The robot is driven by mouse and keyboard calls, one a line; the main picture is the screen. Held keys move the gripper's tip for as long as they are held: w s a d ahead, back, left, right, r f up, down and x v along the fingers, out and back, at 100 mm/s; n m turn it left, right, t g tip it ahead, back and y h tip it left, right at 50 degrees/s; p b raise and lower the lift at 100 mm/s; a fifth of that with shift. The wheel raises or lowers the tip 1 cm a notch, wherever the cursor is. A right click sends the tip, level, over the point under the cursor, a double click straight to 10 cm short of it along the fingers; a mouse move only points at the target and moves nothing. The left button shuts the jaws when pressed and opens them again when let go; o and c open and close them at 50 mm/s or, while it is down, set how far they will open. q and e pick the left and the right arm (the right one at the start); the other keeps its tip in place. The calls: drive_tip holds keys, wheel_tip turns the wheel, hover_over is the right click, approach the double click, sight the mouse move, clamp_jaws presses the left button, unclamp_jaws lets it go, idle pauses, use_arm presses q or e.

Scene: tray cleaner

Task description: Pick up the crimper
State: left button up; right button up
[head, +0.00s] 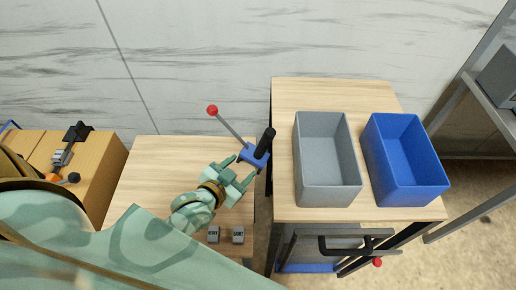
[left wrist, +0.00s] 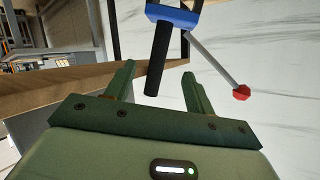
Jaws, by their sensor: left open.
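The crimper is a tool with a blue body (head: 255,156), a black handle (head: 265,142) and a thin grey lever ending in a red ball (head: 212,110). It is at the right edge of the left wooden table in the head view. My left gripper (head: 238,171) is open just beside the blue body. In the left wrist view, the black handle (left wrist: 157,62) shows between the two open fingers (left wrist: 158,80), with the red ball (left wrist: 241,92) to the right. I cannot tell whether the fingers touch it. My right gripper is not in view.
A grey bin (head: 328,195) and a blue bin (head: 405,190) stand on the right wooden table (head: 290,95). A dark gap separates the tables. A black bar (head: 350,250) is at the right table's front.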

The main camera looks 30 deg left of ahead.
sight(259, 150)
use_arm(q)
drive_tip(key=b+x, duration=0.1)
drive_tip(key=x, duration=0.5)
drive_tip(key=shift+w+f, duration=0.1)
drive_tip(key=shift+f, duration=0.1)
drive_tip(key=shift+w+f, duration=0.15)
drive_tip(key=shift+w, duration=0.4)
drive_tip(key=x, duration=0.1)
drive_tip(key=b+x, duration=0.1)
drive_tip(key=x, duration=0.3)
drive_tip(key=shift+w+d+r+b, duration=0.15)
drive_tip(key=shift+r+b, duration=0.1)
drive_tip(key=shift+b, duration=0.1)
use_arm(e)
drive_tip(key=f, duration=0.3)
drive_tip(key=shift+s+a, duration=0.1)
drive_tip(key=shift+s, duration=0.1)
use_arm(q)
clamp_jaws()
drive_tip(key=shift+r, duration=0.15)
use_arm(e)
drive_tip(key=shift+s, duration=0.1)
